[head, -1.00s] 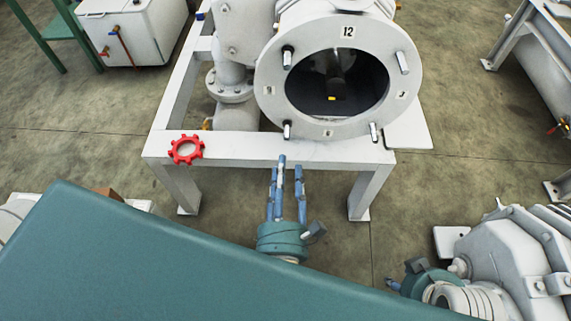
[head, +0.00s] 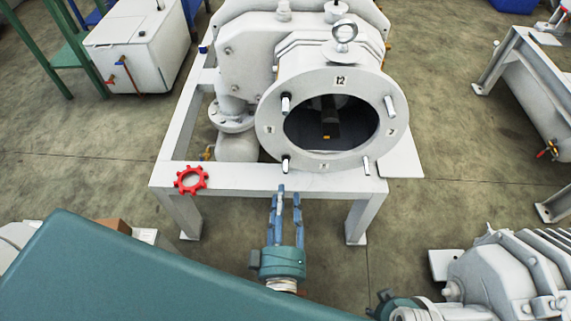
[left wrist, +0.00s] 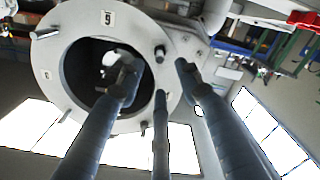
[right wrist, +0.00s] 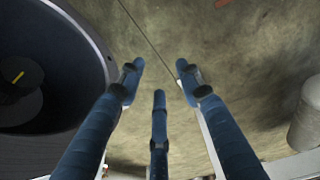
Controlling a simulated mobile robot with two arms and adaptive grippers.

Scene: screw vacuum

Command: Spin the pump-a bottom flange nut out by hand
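The pump's round pale flange (head: 262,130) surrounds a dark opening and carries several studs and small number plates. A lower-left stud (head: 285,163) bears a small dark nut, clearer in the left wrist view (left wrist: 160,52), where the flange looks upside down. I cannot tell for sure whether this is the bottom flange nut. My left gripper (head: 280,192) is below and in front of the flange, fingers pointing at it, open and empty. In the left wrist view its fingers (left wrist: 156,72) are spread, apart from the nut. My right gripper (right wrist: 160,72) is open and empty.
A red toothed ring (head: 191,180) lies on the white frame's (head: 240,180) front left corner. A teal surface (head: 130,270) fills the lower left. A grey finned machine (head: 510,270) stands at lower right. Bare floor lies either side of the frame.

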